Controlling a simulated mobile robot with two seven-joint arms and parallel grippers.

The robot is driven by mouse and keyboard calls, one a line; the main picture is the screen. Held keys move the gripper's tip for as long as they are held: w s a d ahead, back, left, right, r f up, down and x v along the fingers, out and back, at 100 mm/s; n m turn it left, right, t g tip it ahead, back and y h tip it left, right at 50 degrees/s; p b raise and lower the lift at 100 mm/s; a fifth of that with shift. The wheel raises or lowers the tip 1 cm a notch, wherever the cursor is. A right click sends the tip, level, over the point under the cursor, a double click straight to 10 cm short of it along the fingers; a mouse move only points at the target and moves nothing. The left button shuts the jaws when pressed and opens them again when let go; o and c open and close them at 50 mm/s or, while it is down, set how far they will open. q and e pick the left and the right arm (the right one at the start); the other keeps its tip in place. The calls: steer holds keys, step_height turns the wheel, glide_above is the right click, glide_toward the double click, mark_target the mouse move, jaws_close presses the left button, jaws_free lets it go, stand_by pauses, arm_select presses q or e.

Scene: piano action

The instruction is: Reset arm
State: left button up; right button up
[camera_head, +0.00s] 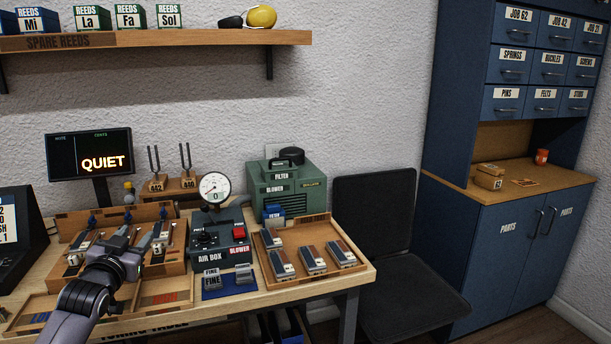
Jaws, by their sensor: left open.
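My left arm comes in from the bottom left of the head view, and its gripper (131,238) is open over the wooden rack (178,262) on the workbench. The fingers point away toward the back of the bench, near small metal and grey parts in the rack. I see nothing held between them, though the wrist hides part of the rack. I cannot tell whether the fingers touch anything. My right gripper is not in view.
The air box (222,243) with its round gauge (214,187) stands right of the gripper. A wooden tray (322,232) holds several reed blocks. The green blower (290,187) and the QUIET display (89,153) stand behind. A dark chair (385,228) is beside the bench.

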arm_select(q)
steer(key=s+d+f+g+h, duration=0.1)
steer(key=s+d+f, duration=0.2)
steer(key=s+f, duration=0.3)
steer(key=s+d+f+m+g+h, duration=0.1)
steer(key=s+d+f+g, duration=0.15)
steer(key=s+f, duration=0.4)
steer(key=s+d+f, duration=0.4)
steer(key=f, duration=0.5)
steer(key=s+d+f+g+h, duration=0.1)
steer(key=s+d+f+g, duration=0.1)
steer(key=s, duration=0.9)
steer(key=s+d+f+g, duration=0.2)
steer(key=s+d+f, duration=0.3)
steer(key=s, duration=0.5)
steer(key=shift+s+f+n+h, duration=0.35)
steer(key=shift+f+n+h, duration=0.05)
steer(key=shift+f, duration=0.25)
